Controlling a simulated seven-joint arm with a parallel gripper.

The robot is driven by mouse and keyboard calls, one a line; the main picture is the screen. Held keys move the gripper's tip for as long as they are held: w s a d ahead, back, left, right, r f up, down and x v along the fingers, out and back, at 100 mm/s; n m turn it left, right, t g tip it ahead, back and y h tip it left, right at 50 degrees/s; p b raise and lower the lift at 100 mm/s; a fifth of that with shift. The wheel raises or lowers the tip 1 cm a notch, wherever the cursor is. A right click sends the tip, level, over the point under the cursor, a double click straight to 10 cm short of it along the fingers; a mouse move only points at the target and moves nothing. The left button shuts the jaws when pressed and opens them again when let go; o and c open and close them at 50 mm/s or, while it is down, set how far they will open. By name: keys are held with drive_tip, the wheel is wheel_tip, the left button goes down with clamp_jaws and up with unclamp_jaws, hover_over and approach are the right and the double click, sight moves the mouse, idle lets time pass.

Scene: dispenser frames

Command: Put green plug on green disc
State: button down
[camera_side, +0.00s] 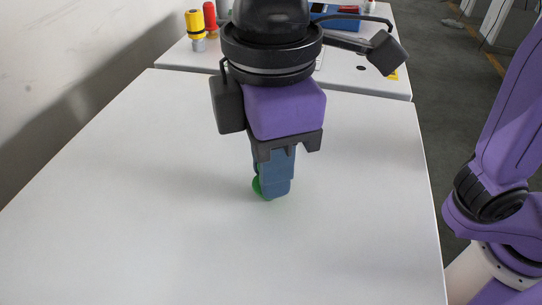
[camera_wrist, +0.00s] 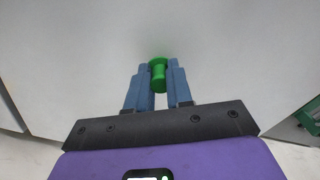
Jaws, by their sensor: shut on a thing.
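The green plug (camera_wrist: 158,78) is between the blue fingers of my gripper (camera_wrist: 158,70) in the wrist view, with a wider round green end at its far side. In the side view my gripper (camera_side: 274,192) points down close to the white table, and a sliver of the green plug (camera_side: 257,186) shows at the left of the fingers. The gripper is shut on the plug. I cannot make out a separate green disc; the fingers and plug may hide it, or the wider green end may be part of it.
The white table (camera_side: 120,225) is bare around the gripper. On a second white table behind are a yellow item (camera_side: 196,24), a red item (camera_side: 210,17) and a blue box (camera_side: 340,20). A wall stands at the left; a purple robot arm (camera_side: 505,150) is at the right.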

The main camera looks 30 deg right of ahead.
drive_tip(key=shift+f, duration=0.1)
drive_tip(key=c, duration=1)
unclamp_jaws()
wheel_tip(320, 180, up, 7)
drive_tip(key=shift+r, duration=0.2)
drive_tip(key=shift+o, duration=0.4)
drive_tip(key=shift+r, duration=0.2)
